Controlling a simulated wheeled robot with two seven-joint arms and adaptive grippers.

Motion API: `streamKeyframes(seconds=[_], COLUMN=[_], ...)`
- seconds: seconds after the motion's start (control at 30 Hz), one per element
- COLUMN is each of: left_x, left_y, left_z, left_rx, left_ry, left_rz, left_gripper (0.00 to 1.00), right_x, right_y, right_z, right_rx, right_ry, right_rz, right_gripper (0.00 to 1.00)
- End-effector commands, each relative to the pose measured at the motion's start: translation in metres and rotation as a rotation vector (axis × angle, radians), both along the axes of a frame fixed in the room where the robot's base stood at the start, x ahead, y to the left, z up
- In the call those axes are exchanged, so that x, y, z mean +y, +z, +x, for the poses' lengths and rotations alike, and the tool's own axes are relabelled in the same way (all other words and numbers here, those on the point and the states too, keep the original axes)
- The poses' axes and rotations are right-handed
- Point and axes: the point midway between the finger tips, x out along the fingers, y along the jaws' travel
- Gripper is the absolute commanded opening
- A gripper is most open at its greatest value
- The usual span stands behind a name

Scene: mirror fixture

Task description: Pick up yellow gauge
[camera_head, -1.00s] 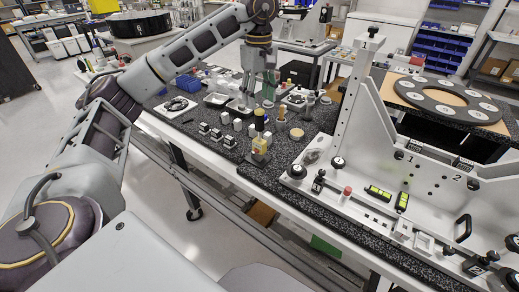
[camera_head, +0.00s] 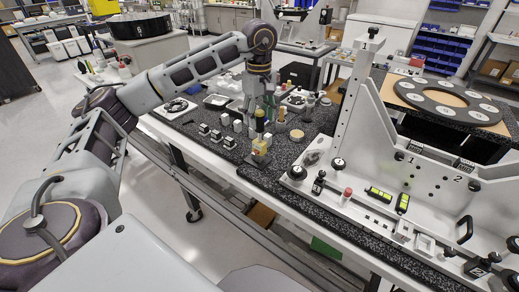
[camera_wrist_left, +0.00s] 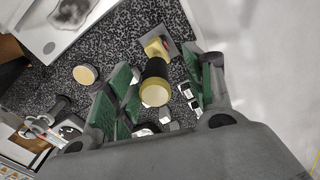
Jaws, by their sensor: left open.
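The yellow gauge (camera_head: 260,146) stands upright on the dark speckled table. It has a yellow block at the bottom on a grey plate and a black handle with a yellowish top. My left gripper (camera_head: 262,106) is open around the top of the gauge, pointing down. In the left wrist view the gauge (camera_wrist_left: 155,72) shows from above between the two green-padded fingers (camera_wrist_left: 165,82), with its round yellow end towards the camera. I see no clear finger contact. My right gripper is out of view.
Several small white-and-black blocks (camera_head: 215,134) stand left of the gauge. A round tan disc (camera_head: 297,134) lies to its right. The white fixture (camera_head: 350,110) with an upright post stands farther right. Trays (camera_head: 217,101) and small parts lie behind.

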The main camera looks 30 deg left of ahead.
Motion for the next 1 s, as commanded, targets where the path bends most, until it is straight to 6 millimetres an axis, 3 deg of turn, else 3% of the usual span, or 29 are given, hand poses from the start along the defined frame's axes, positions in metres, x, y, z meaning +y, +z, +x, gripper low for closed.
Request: streamKeyframes(seconds=[0.6,1.0], left_x=[0.005,0.005], left_y=[-0.05,-0.052], left_z=[0.009,0.009], left_rx=[0.002,0.0], left_ry=[0.001,0.001], left_rz=[0.001,0.0], left_gripper=[0.53,0.53], right_x=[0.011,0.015], right_y=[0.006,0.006], right_z=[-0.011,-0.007], right_rx=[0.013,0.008], right_ry=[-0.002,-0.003], right_rz=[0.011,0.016], right_gripper=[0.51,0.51])
